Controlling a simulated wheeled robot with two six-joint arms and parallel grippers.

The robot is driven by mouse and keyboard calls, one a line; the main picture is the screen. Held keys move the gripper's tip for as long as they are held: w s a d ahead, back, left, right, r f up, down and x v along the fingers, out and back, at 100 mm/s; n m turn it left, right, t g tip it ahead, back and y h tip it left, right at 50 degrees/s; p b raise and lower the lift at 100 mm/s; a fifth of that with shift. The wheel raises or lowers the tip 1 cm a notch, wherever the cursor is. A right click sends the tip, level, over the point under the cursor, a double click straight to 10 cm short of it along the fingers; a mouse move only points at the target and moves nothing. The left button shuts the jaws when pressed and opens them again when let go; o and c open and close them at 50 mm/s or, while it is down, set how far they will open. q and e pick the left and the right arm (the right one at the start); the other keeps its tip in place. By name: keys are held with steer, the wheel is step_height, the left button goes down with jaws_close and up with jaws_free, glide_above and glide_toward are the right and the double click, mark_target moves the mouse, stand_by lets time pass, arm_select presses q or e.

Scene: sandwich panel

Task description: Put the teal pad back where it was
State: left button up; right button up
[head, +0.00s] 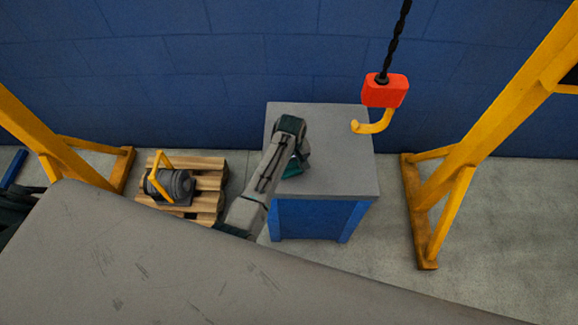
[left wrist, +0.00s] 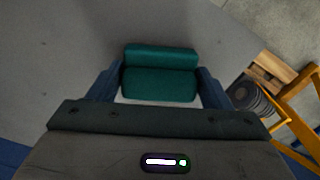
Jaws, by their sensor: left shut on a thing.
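The teal pad (left wrist: 160,82) sits between the two blue fingers of my left gripper (left wrist: 158,88) in the left wrist view. The gripper is shut on it, one finger at each end. In the head view a small teal part of the pad (head: 293,168) shows below my left wrist, over the grey top of the blue bench (head: 340,175). My left gripper (head: 298,166) is mostly hidden there by my own arm. I cannot tell whether the pad touches the bench top. My right gripper is not in view.
A red hoist block with a yellow hook (head: 385,91) hangs above the bench's back right. A yellow gantry leg (head: 450,160) stands at right. A wooden pallet (head: 208,165) with a dark motor-like object (head: 172,184) is at left. A large grey panel (head: 150,260) fills the foreground.

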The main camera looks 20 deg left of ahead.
arm_select(q)
steer(key=o, duration=0.9)
step_height(320, 180, up, 12)
steer(key=shift+r, duration=0.1)
stand_by(0.6)
